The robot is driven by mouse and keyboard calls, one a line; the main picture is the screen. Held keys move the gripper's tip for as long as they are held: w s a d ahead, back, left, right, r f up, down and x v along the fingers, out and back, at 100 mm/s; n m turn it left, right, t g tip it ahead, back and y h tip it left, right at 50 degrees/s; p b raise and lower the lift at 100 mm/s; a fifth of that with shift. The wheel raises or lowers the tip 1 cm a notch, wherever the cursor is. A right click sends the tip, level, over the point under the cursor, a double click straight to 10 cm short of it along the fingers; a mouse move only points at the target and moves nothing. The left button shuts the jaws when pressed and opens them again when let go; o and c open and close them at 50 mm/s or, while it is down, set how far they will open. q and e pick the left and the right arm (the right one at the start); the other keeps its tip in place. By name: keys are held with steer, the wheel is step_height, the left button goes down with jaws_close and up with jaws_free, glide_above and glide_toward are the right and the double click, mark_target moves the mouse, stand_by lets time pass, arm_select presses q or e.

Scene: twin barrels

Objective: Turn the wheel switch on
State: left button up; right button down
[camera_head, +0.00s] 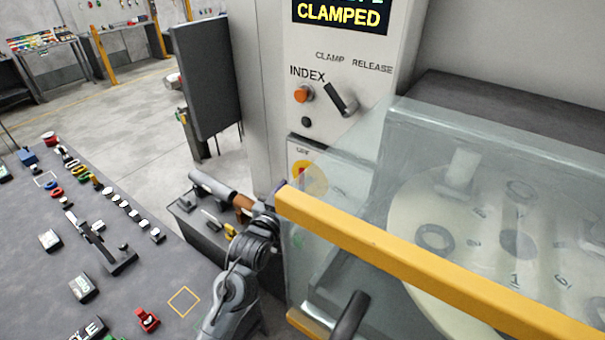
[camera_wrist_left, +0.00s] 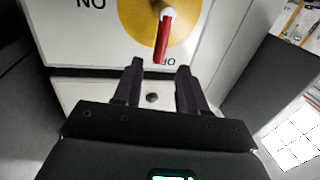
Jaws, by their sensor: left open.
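The wheel switch (camera_head: 308,178) is a yellow disc with a red handle on the white machine's front panel, partly hidden in the head view behind the clear guard. In the left wrist view the yellow disc (camera_wrist_left: 196,22) fills the top, and its red handle (camera_wrist_left: 162,40) reaches down to the partly covered "OFF" lettering. The "ON" lettering appears inverted at its left. My left gripper (camera_wrist_left: 160,67) is open and empty, its dark fingers just below the handle's tip, one to each side. In the head view its fingertips (camera_head: 279,188) are mostly hidden. My right gripper is not in view.
A clear guard with a yellow bar (camera_head: 400,255) stands close right of my left arm. Above the switch are an orange button (camera_head: 303,94), a black clamp lever (camera_head: 342,100) and a lit "CLAMPED" display (camera_head: 340,13). A grey table (camera_head: 150,285) with several small parts lies left.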

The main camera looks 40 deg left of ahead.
arm_select(q)
steer(key=shift+p+x, duration=0.75)
steer(key=shift+x, duration=3.1)
steer(key=shift+f, duration=0.1)
jaws_close()
